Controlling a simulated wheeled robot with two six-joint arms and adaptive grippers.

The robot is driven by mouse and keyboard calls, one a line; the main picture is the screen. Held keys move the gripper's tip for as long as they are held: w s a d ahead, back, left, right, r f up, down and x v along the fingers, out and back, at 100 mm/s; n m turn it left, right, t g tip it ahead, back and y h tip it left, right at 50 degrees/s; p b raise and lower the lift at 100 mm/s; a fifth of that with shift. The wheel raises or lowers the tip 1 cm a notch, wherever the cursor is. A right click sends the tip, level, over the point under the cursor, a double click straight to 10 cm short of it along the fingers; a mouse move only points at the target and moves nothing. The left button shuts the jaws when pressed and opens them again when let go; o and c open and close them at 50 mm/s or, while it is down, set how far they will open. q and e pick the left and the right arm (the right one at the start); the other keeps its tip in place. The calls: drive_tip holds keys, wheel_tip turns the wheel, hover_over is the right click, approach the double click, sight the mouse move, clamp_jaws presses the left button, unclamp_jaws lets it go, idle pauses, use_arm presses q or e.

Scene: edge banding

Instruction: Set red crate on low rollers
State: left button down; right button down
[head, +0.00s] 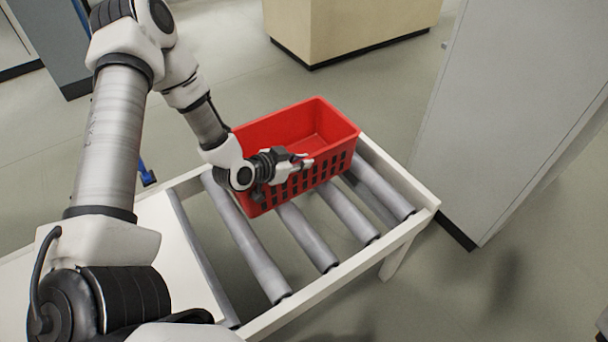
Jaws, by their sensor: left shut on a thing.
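The red crate (336,133) is an open-topped plastic box with slotted sides and looks empty inside. It is over the far part of the low roller table (313,238), upright and turned at an angle to the rollers. I cannot tell for sure whether its bottom touches them. My left gripper (304,162) is shut on the crate's near long wall, at the rim. The gripper hides part of that wall. My right gripper is not in view.
A grey cabinet (510,110) stands close to the right of the roller table. A beige cabinet (350,27) stands behind on the floor. The near rollers (248,240) are bare, and a white flat panel (170,250) lies left of them.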

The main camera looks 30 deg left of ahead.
sight(304, 173)
use_arm(q)
drive_tip(key=shift+d+f, duration=0.25)
drive_tip(key=shift+d, duration=0.15)
wheel_tip(304, 173, down, 3)
drive_tip(key=shift+f+b, duration=0.1)
drive_tip(key=shift+b, duration=0.7)
drive_tip(key=c, duration=1.5)
unclamp_jaws()
drive_tip(key=shift+s, duration=0.1)
drive_tip(key=shift+c, duration=0.2)
drive_tip(key=o, duration=0.3)
